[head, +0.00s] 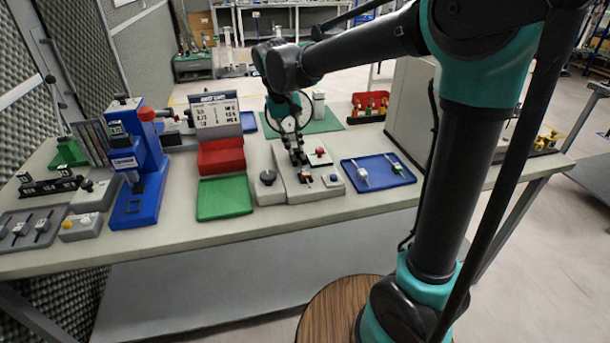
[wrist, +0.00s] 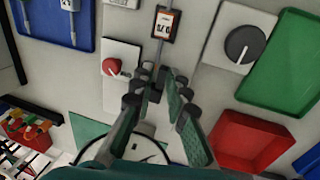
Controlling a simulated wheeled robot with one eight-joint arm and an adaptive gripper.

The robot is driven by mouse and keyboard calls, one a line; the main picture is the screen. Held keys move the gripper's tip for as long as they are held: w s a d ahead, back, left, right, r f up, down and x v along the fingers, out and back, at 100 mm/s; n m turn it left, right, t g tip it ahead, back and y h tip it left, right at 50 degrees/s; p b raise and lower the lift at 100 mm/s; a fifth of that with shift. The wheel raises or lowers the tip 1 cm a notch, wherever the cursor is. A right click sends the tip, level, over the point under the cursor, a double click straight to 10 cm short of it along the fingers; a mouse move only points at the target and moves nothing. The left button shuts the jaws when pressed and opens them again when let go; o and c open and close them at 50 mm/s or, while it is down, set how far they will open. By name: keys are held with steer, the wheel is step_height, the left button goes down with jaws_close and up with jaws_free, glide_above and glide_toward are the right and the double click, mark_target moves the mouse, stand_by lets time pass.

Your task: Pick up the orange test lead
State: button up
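I cannot make out one orange test lead for certain. In the head view, a red bin (head: 360,106) at the back right of the bench holds small orange and yellow pieces (head: 371,103). The bin shows again at the lower left of the wrist view (wrist: 22,136), with orange, yellow and green pieces too small to identify. My gripper (head: 298,157) is over the grey fixture at mid-bench, left of and nearer than the bin. In the wrist view my gripper (wrist: 157,88) has its fingers apart, with nothing clearly held.
A grey fixture (head: 291,184) with a red knob lies below my gripper. A blue tray (head: 377,172) with tools is to its right, a green tray (head: 224,197) and red box (head: 221,157) to its left. A large grey box (head: 408,105) stands beside the bin.

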mark_target(301, 165)
steer(key=shift+w+d+f, duration=0.1)
steer(key=shift+d+f, duration=0.15)
steer(key=shift+f, duration=0.75)
steer(key=shift+w+d+f, duration=0.1)
steer(key=shift+d+f, duration=0.15)
steer(key=shift+f, duration=0.75)
steer(key=shift+d+f, duration=0.25)
steer(key=shift+f, duration=0.75)
jaws_close()
